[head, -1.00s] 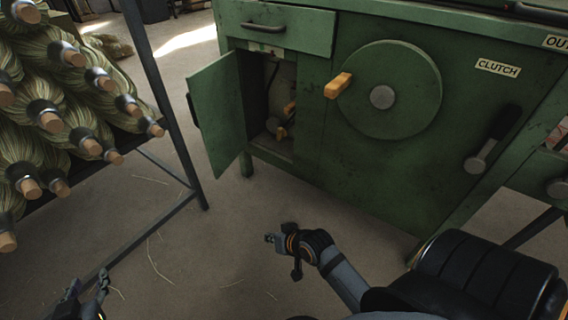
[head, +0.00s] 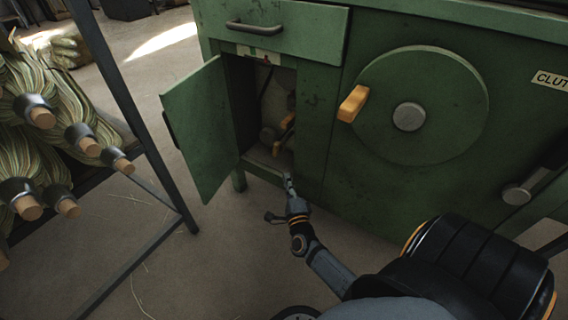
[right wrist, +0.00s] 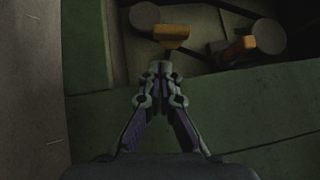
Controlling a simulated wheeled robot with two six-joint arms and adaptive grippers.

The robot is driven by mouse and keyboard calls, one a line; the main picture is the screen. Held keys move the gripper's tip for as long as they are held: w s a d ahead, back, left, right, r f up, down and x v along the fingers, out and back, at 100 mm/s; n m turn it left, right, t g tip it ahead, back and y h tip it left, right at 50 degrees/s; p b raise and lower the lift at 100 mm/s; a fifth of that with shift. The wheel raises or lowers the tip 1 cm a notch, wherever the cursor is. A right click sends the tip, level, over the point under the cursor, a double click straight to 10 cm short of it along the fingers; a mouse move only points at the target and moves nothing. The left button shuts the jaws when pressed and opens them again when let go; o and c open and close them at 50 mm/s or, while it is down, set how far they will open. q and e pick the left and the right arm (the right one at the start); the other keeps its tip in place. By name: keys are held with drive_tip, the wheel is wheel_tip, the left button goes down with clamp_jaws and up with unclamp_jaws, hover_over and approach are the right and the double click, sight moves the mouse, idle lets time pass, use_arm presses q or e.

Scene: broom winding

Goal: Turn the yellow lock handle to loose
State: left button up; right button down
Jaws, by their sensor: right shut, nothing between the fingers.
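Inside the open green cabinet are two round grey knobs with yellow handles. In the right wrist view one yellow handle (right wrist: 172,32) lies just beyond my fingertips, and the other yellow handle (right wrist: 239,48) lies to its right. In the head view the yellow handles (head: 286,135) look small and overlap in the cabinet opening. I cannot tell which one is the lock handle. My right gripper (head: 288,177) is shut and empty at the cabinet's lower front edge; its closed tips (right wrist: 160,68) are apart from the handles. My left gripper is out of view.
The cabinet door (head: 198,130) stands open on the left. A green wheel (head: 440,105) with an orange crank handle (head: 353,103) is on the machine front. A rack with bundled broom fibre (head: 60,110) stands at the left. The floor between is mostly clear.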

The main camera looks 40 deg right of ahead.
sight(277, 148)
drive_tip(key=b+x, duration=0.2)
drive_tip(key=x, duration=0.5)
drive_tip(key=shift+w+d, duration=0.1)
drive_tip(key=shift+w, duration=0.25)
drive_tip(key=shift+w+d+r, duration=0.15)
drive_tip(key=shift+w+d, duration=0.1)
drive_tip(key=shift+w, duration=0.25)
drive_tip(key=shift+f+b, duration=0.35)
drive_tip(key=shift+b, duration=0.65)
drive_tip(key=shift+w+a+r+m+t+b, duration=0.1)
drive_tip(key=shift+m+t+b, duration=0.2)
